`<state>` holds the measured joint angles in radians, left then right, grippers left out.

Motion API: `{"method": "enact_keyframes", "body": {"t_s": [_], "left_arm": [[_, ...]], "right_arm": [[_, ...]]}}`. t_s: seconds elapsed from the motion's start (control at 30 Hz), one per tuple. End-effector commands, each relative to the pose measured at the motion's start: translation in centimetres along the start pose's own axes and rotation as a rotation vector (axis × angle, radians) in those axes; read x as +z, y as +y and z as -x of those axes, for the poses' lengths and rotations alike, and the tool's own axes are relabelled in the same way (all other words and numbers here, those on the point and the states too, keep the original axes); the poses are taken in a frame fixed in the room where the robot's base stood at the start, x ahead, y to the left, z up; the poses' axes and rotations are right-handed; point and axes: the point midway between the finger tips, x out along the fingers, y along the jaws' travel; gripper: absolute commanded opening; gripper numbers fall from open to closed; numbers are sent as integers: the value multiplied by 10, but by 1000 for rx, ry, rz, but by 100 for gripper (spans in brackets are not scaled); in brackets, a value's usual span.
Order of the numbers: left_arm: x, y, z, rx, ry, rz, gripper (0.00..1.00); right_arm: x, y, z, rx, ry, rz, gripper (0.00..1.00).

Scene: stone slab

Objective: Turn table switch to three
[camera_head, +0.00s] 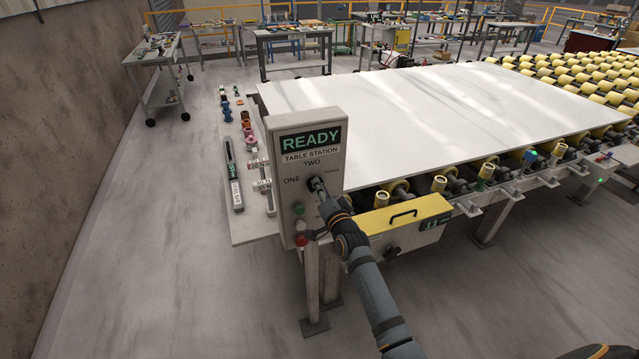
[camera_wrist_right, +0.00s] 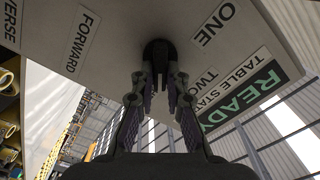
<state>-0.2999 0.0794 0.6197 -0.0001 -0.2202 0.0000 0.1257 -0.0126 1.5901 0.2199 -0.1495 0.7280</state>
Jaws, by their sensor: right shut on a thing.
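The table switch, a black knob (camera_wrist_right: 158,50), sits on the grey panel (camera_head: 273,214) of the table station, below a green READY display (camera_head: 310,140). The label ONE is left of the knob, TWO above it, and a smaller, hard-to-read label is on its right. My right gripper (camera_head: 316,185) is at the panel front, shut on the knob; both fingers (camera_wrist_right: 160,88) reach it in the wrist view. The fingers cover much of the knob, so I cannot tell which label it points to. My left gripper is not in view.
A green button (camera_head: 299,208) and a red one (camera_head: 301,241) sit below on the panel. A yellow drawer front (camera_head: 408,214) is close right of my arm. Behind lies a large white slab (camera_head: 430,110) on rollers.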

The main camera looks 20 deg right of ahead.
Motion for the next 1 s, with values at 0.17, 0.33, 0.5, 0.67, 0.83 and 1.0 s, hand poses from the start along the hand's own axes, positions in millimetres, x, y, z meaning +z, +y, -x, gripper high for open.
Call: {"method": "enact_keyframes", "body": {"t_s": [0.17,0.33,0.5,0.67,0.83,1.0], "left_arm": [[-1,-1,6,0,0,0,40],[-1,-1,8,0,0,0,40],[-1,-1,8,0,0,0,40],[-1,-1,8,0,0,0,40],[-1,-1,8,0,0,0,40],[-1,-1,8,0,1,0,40]], "right_arm": [[-1,0,0,0,1,-64,0],[-1,0,0,-2,1,-95,0],[-1,1,0,-2,2,-105,0],[0,1,0,-2,2,-106,0],[0,1,0,-2,1,-106,18],[0,1,0,-1,1,-105,36]]}}
